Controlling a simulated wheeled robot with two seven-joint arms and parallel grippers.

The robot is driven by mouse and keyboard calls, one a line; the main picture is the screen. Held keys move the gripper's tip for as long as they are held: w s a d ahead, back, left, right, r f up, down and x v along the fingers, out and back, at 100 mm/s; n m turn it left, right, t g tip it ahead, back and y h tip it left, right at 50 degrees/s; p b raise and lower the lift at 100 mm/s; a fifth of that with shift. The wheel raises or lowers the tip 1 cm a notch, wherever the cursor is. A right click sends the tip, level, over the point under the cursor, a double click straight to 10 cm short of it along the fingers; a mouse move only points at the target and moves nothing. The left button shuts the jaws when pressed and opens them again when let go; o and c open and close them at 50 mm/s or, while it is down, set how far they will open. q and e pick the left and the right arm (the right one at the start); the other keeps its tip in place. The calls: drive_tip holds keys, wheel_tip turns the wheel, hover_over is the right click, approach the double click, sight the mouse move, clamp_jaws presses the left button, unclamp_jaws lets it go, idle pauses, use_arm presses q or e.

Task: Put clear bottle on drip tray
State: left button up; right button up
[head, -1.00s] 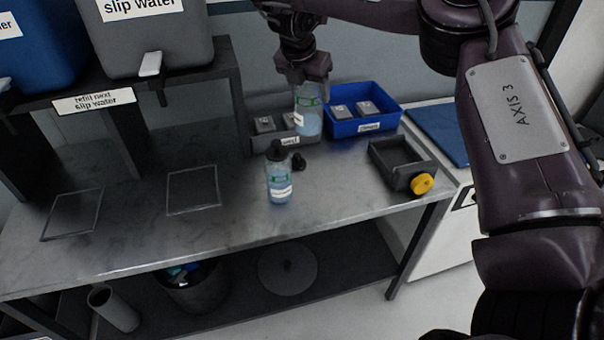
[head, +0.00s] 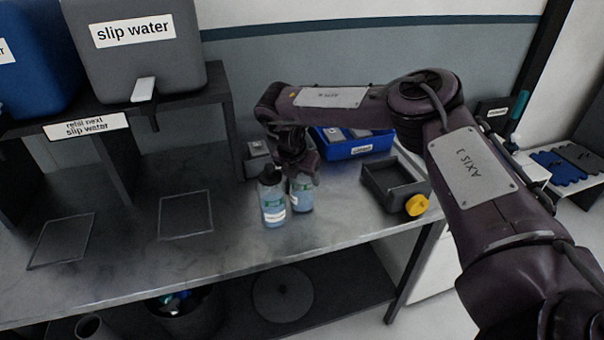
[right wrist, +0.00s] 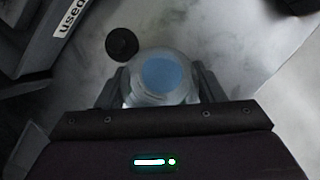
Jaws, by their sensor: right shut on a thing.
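My right gripper (head: 298,173) is shut on a clear bottle (head: 301,195) with blue liquid and a green and white label. The bottle is upright, low over or on the bench; I cannot tell if it touches. In the right wrist view the bottle (right wrist: 160,75) sits between the fingers, seen from above. A similar bottle (head: 273,205) with a black top stands just left of it in the head view. Two flat, thin-rimmed square trays lie on the bench, one at the middle (head: 186,238) and one at the left (head: 45,265). My left gripper is out of view.
A grey slip water tank (head: 150,60) and a blue tank (head: 35,80) stand on a raised shelf. The front bench is clear.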

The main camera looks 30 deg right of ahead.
drive_tip(key=shift+f, duration=0.15)
drive_tip(key=o, duration=1)
